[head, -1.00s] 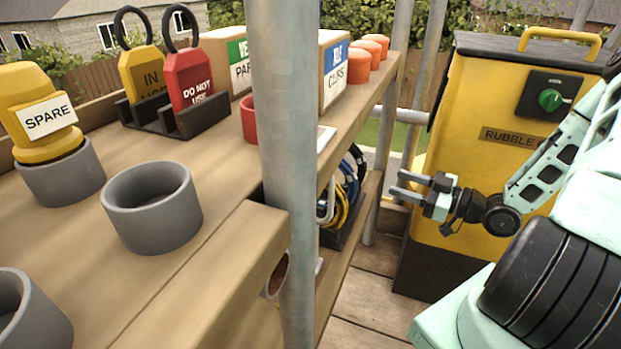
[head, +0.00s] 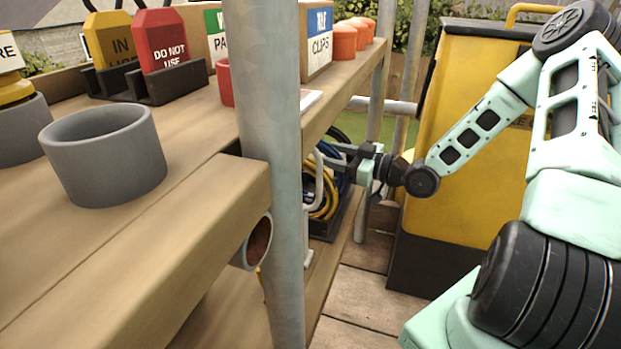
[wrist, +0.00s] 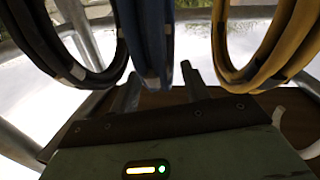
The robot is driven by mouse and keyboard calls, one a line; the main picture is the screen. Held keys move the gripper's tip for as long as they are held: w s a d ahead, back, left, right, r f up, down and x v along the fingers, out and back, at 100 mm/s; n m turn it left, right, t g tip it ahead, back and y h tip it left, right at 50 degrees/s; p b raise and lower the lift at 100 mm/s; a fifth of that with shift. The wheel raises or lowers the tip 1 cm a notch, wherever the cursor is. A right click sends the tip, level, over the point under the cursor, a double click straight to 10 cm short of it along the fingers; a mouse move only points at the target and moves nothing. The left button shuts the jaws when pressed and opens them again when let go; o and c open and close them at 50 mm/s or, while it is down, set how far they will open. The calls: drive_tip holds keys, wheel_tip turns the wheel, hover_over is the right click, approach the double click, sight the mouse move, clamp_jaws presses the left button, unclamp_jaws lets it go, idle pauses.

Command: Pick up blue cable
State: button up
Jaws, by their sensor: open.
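The blue cable (wrist: 152,35) hangs in a coil in the upper middle of the wrist view, between a black coil and a yellow coil. In the head view a little of the blue cable (head: 342,181) shows on the lower shelf, partly behind my gripper. My gripper (head: 328,153) is open and empty, reaching left to the coils below the upper shelf. In the wrist view my gripper's fingers (wrist: 159,80) stand apart on either side of the blue coil's lower end. I cannot tell whether the coil lies between them in depth.
The yellow cable (wrist: 265,50) hangs close on the right and the black cable (wrist: 70,45) close on the left. A metal pole (head: 265,120) and the upper shelf edge (head: 345,92) stand near. The yellow rubble bin (head: 455,210) is behind my arm.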

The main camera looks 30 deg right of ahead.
drive_tip(key=shift+x, duration=1.2)
clamp_jaws()
idle(0.5)
